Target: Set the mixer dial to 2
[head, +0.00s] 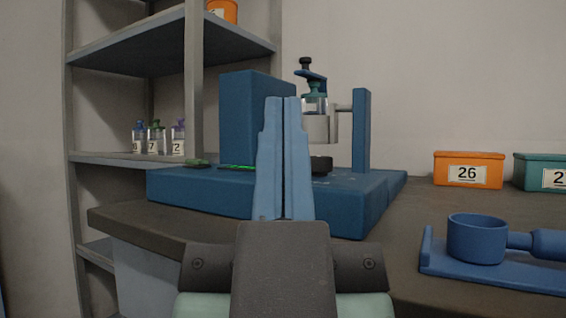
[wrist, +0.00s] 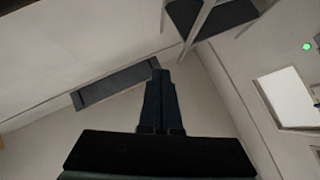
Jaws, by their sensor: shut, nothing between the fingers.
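A blue mixer (head: 245,118) stands on the dark table in the head view, with a wide blue base and an upright block. A dark round knob (head: 321,164), which looks like the dial, shows on the base just right of my fingers. Its pointer and any numbers cannot be read. In the wrist view my gripper (wrist: 160,75) also shows shut, with no mixer in sight.
A grey shelf (head: 120,158) with several small labelled bottles stands at the left. Orange bin 26 (head: 468,170) and a teal bin (head: 540,172) sit at the back right. A blue cup-shaped piece (head: 476,240) on a blue plate lies at the front right of the table.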

